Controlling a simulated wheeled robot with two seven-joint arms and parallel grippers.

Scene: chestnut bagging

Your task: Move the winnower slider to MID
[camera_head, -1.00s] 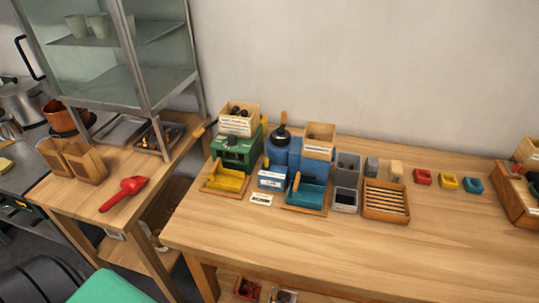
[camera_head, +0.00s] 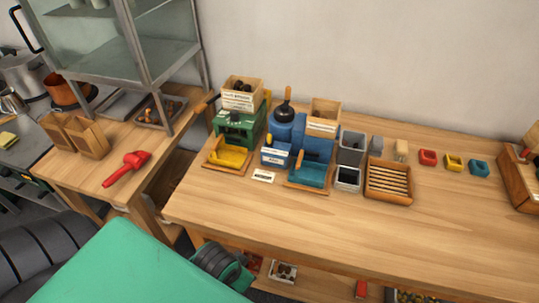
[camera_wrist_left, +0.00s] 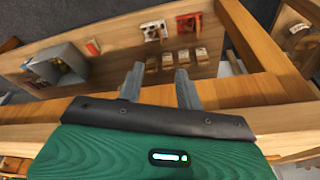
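The blue machine (camera_head: 312,147), which I take to be the winnower, stands on the wooden table against the wall. It has a round drum with a dark, wooden-handled top, a wooden hopper (camera_head: 323,117) and a teal tray (camera_head: 308,174) in front. A white label panel (camera_head: 275,156) is on its front left. The slider and its setting are too small to make out. My left gripper (camera_wrist_left: 158,76) shows in the left wrist view with its fingers apart and nothing between them, above a wooden edge and lower shelf. It is away from the machine. My right gripper is not visible.
A green machine (camera_head: 236,128) with a yellow tray (camera_head: 229,157) stands close left of the blue one. Grey bins (camera_head: 347,178) and a slatted wooden tray (camera_head: 389,182) are to its right. The table front is clear. A red scoop (camera_head: 127,168) lies on the left table.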

